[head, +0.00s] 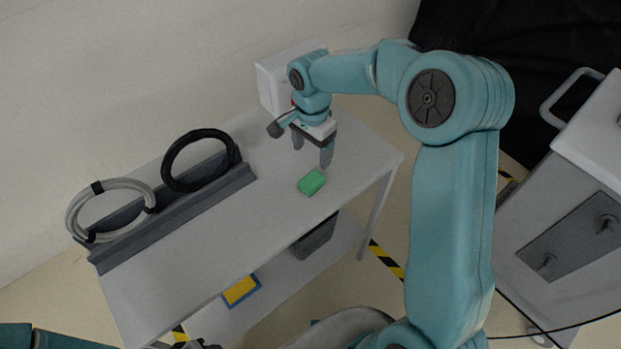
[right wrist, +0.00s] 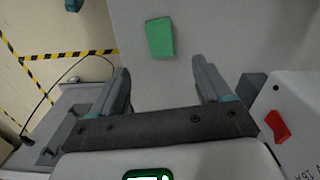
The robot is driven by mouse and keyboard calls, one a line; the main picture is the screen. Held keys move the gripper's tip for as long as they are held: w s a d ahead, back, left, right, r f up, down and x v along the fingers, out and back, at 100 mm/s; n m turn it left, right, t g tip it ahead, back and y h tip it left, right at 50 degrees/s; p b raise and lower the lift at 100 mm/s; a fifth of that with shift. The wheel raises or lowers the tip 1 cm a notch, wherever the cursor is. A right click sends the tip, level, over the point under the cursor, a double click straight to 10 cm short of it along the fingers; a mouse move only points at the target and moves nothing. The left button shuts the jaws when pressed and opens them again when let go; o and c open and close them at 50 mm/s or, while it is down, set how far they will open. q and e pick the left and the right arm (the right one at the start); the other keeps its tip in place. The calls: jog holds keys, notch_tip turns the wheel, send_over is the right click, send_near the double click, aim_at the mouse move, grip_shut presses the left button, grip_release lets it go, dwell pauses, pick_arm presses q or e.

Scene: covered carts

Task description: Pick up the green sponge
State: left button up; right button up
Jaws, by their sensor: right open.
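The green sponge (head: 311,182) lies flat on the top of the grey table, near its front edge toward the right end. My right gripper (head: 312,156) is above the tabletop, just behind the sponge and apart from it. In the right wrist view, the sponge (right wrist: 160,38) shows ahead of the fingertips, roughly between their lines. The right gripper (right wrist: 164,78) is open with nothing between its fingers. In the head view, parts of my left arm show at the lower left edge, but its fingertips cannot be made out.
A dark rail (head: 175,217) on the table holds a black cable coil (head: 165,165) and a grey one (head: 72,205). A white box (head: 268,88) stands behind my right gripper. A lower shelf carries a yellow-and-blue item (head: 240,290) and a dark bin (head: 315,238). The tabletop around the sponge is clear.

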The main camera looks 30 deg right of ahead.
send_over(312, 180)
notch_tip(312, 180, down, 6)
jog(key=shift+a+r, duration=0.1)
jog(key=shift+r, duration=0.05)
jog(key=shift+f+p, duration=0.3)
jog(key=shift+f, duration=0.2)
notch_tip(312, 180, down, 5)
jog(key=shift+w+r+p, duration=0.1)
jog(key=shift+w+p, duration=0.05)
jog(key=shift+p, duration=0.65)
jog(key=shift+f, duration=0.2)
jog(key=c, duration=1)
